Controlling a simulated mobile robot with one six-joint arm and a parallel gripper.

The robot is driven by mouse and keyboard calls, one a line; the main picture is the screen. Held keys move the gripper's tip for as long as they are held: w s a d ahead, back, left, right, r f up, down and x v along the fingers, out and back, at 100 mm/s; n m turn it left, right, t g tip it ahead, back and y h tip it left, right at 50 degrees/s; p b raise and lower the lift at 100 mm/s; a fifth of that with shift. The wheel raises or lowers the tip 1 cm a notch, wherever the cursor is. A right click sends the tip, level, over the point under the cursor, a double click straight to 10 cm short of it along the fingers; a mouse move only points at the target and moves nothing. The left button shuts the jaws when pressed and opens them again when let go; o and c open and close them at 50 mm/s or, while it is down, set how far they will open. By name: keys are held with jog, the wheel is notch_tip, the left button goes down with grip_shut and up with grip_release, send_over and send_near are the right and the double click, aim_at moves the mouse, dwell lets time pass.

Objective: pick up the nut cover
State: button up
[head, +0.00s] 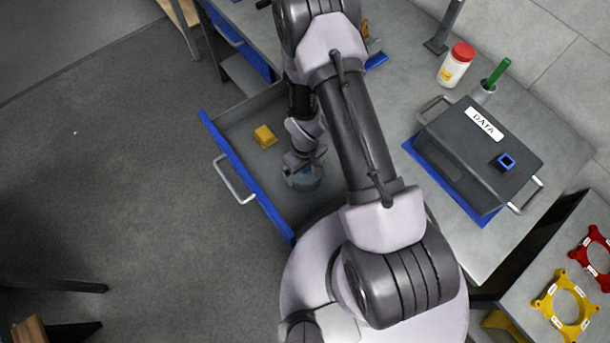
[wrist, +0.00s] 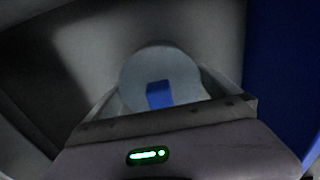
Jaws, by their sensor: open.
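The nut cover looks to be the round pale grey-blue piece (head: 305,183) lying in the open drawer, under my gripper in the head view. In the wrist view it is a pale disc (wrist: 150,66) with a blue block (wrist: 159,94) on its near part. My gripper (wrist: 163,100) is open and points down into the drawer, with a finger on either side of the disc's near part. I cannot tell whether the fingers touch it. In the head view my gripper (head: 303,168) hides part of the piece.
The open drawer has a blue front (head: 235,160) and a metal handle (head: 233,180). A yellow block (head: 265,136) lies inside it. A grey DATA box (head: 470,165), a red-lidded jar (head: 456,66) and a green-handled tool (head: 497,72) are on the bench to the right.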

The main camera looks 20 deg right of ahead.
jog(key=shift+f, duration=0.1)
jog(key=c, duration=1)
jog(key=shift+p, duration=0.35)
jog(key=shift+c, duration=0.2)
